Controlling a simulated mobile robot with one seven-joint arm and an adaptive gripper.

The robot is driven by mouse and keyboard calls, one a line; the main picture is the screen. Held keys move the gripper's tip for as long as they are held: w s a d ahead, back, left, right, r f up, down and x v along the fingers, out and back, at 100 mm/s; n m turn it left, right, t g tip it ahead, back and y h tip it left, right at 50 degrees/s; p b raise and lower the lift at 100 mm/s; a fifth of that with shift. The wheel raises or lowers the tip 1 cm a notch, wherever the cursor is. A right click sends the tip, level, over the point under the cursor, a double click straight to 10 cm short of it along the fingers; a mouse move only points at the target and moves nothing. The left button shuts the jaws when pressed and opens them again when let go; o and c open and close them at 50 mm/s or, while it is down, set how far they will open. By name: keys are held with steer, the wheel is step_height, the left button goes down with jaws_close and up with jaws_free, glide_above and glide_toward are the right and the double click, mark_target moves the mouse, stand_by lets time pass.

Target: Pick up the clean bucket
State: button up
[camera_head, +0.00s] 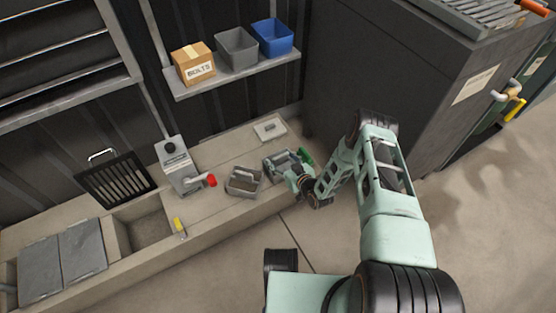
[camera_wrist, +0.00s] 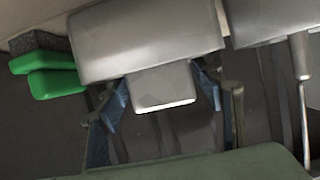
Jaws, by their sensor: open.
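A grey container (camera_wrist: 145,40), which looks like the clean bucket, fills the upper middle of the wrist view. A smaller pale block (camera_wrist: 160,88) juts from it toward me. My gripper (camera_wrist: 163,90) is open, with one finger on each side of this block; contact is not clear. In the head view my gripper (camera_head: 291,172) is low over the ledge, beside the grey container (camera_head: 273,163) and partly covering it. A green piece with a dark pad (camera_wrist: 52,72) sits at the container's left in the wrist view; green also shows in the head view (camera_head: 306,157).
A grey caddy with a handle (camera_head: 243,182) stands close by on the ledge. Left of it is a grey device with a red-tipped lever (camera_head: 178,168). A shelf (camera_head: 235,75) above holds a BOLTS box (camera_head: 194,64), a grey bin (camera_head: 237,49) and a blue bin (camera_head: 272,37). A dark cabinet (camera_head: 385,75) stands right.

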steer(key=shift+w+a, duration=0.1)
steer(key=shift+w, duration=0.05)
steer(key=shift+c, duration=0.4)
steer(key=c, duration=1)
steer(key=shift+r, duration=0.1)
steer(key=shift+c, duration=0.2)
